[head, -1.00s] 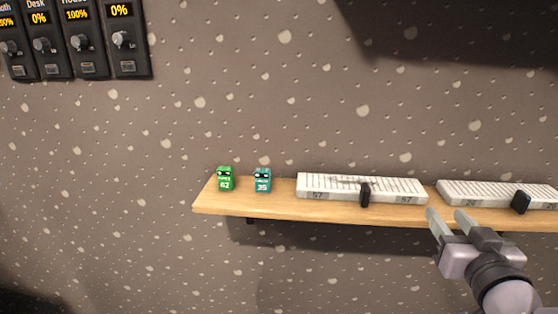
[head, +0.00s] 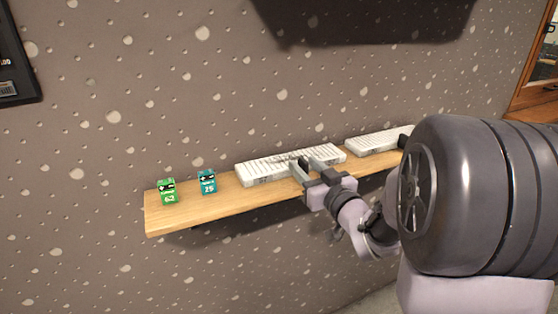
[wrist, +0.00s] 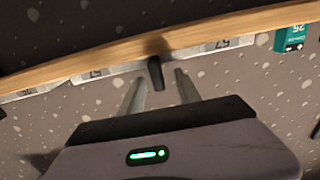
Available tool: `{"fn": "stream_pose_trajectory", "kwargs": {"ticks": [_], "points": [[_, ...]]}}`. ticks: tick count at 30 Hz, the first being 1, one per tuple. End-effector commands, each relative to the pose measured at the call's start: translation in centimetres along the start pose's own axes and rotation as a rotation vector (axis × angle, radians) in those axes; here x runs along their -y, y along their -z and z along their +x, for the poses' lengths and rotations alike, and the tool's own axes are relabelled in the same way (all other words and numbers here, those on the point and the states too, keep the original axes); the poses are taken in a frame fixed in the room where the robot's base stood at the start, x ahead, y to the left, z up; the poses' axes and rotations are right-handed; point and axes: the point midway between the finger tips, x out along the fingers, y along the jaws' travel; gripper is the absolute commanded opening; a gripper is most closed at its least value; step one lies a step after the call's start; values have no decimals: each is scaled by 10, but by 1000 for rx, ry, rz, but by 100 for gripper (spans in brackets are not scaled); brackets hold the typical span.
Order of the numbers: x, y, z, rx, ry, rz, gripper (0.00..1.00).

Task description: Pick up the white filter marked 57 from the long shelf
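The white filter (head: 262,170) is a long ribbed slab lying on the wooden shelf (head: 190,217), with a black handle (head: 303,162) on its front side. The wrist view shows its white front edge (wrist: 212,47) and the black handle (wrist: 156,73); the 57 reads clearly only in the earlier head view. My gripper (head: 308,167) is open at the front of this filter. In the wrist view the handle stands between my open fingertips (wrist: 157,80), with a gap on each side.
A second white filter (head: 375,142) lies to the right, partly hidden by my arm. The wall is close behind the shelf.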

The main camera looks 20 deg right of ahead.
Motion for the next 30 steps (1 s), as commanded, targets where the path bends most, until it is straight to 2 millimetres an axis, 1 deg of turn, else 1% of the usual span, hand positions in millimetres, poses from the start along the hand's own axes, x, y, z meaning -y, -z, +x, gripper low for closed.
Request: {"fn": "stream_pose_trajectory", "kwargs": {"ticks": [2, 6, 9, 12, 16, 17, 18, 20, 22, 23, 30], "points": [[0, 0, 8, -2, 2, -2, 40], [-3, -3, 37, -3, 3, -1, 40], [-3, -2, 52, -1, 1, -1, 40], [-3, 0, 56, -1, 0, -1, 40], [-3, 0, 55, -1, -1, -1, 40], [-3, 0, 55, -1, -1, -1, 36], [-3, 0, 55, -1, -1, -1, 28], [-3, 0, 55, -1, -1, -1, 16], [-3, 0, 55, -1, -1, -1, 3], [-3, 0, 55, -1, -1, -1, 0], [-3, 0, 55, -1, -1, -1, 0]]}}
